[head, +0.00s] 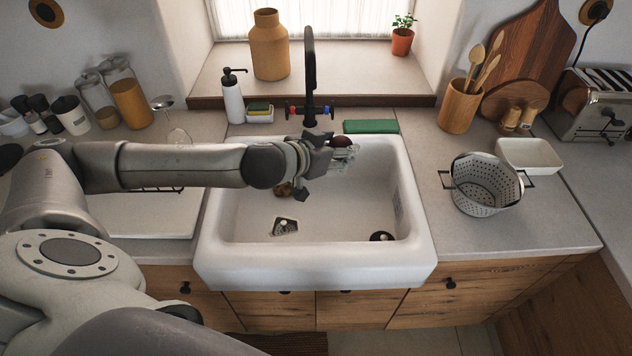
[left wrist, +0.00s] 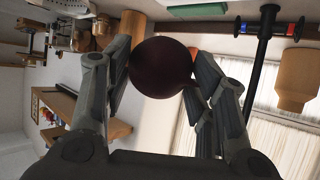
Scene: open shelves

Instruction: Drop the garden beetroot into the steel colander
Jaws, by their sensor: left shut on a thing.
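The beetroot is a dark, round thing (left wrist: 160,68) between the fingers of my left gripper (left wrist: 160,80) in the left wrist view. The gripper is shut on it. In the head view, the left gripper (head: 340,150) is over the back of the white sink, and a bit of the dark red beetroot (head: 341,141) shows at its fingers. The steel colander (head: 484,184), grey and perforated with two side handles, stands on the counter right of the sink, apart from the gripper. My right gripper is not in view.
A black tap (head: 310,80) rises behind the gripper. A white dish (head: 530,155) stands behind the colander. A green sponge (head: 371,127) lies at the sink's back edge.

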